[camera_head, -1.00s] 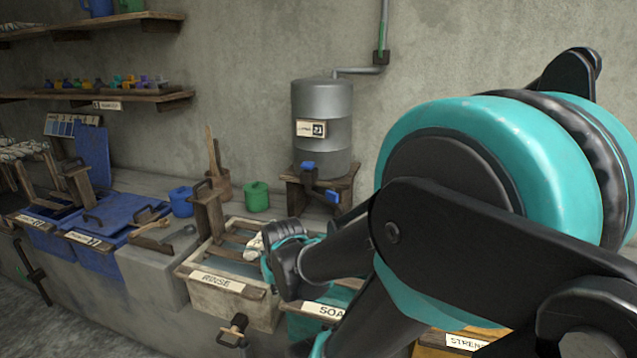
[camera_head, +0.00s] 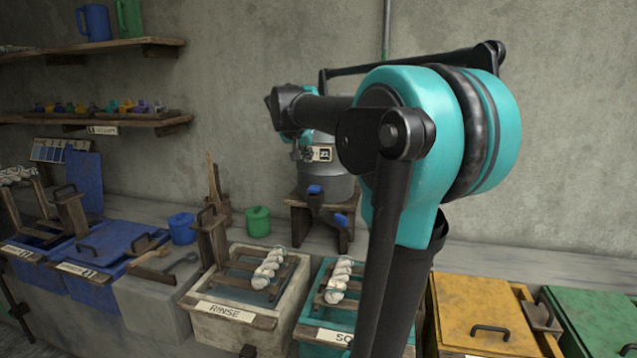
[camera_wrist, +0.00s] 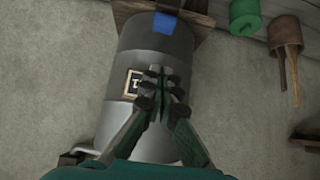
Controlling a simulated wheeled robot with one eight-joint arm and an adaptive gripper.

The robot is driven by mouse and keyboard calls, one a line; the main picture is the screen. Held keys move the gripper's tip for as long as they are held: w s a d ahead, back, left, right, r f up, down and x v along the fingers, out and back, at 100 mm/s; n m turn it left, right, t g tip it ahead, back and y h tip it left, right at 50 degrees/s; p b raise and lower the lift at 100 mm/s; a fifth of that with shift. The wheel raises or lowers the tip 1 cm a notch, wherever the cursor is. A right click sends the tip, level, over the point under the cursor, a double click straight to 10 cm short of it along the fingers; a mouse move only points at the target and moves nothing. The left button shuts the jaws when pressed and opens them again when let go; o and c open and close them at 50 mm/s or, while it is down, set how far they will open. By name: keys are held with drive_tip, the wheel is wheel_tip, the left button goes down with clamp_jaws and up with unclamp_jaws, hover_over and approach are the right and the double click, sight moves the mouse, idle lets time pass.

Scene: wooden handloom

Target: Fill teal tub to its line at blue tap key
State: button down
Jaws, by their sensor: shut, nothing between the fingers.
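The teal tub (camera_head: 311,306) stands right of the rinse tub, its label partly hidden by my arm. A white skein (camera_head: 340,280) lies on wooden bars across it; its fill line cannot be made out. A grey metal tank (camera_head: 330,185) stands on a wooden stand behind, with a blue tap key (camera_head: 315,190) low on its front and a second blue part (camera_head: 341,220) below. The blue key also shows in the wrist view (camera_wrist: 165,23). My gripper (camera_head: 304,153) is shut and empty in front of the tank's label, above the key; its fingertips (camera_wrist: 160,72) meet in the wrist view.
The rinse tub (camera_head: 215,328) holds another skein on bars. Blue lidded tubs (camera_head: 95,292) stand left, a yellow-lidded tub (camera_head: 480,310) and green one (camera_head: 595,310) right. A blue mug (camera_head: 182,229) and green mug (camera_head: 258,222) stand behind. Shelves line the wall.

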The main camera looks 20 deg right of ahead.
idle(0.3)
hover_over(313, 189)
wheel_tip(313, 189, down, 8)
drive_tip(key=shift+d+r, duration=0.15)
drive_tip(key=shift+r, duration=0.1)
wheel_tip(313, 189, down, 2)
drive_tip(key=shift+s+f, duration=0.1)
drive_tip(key=shift+f, duration=0.65)
drive_tip(key=shift+f, duration=0.1)
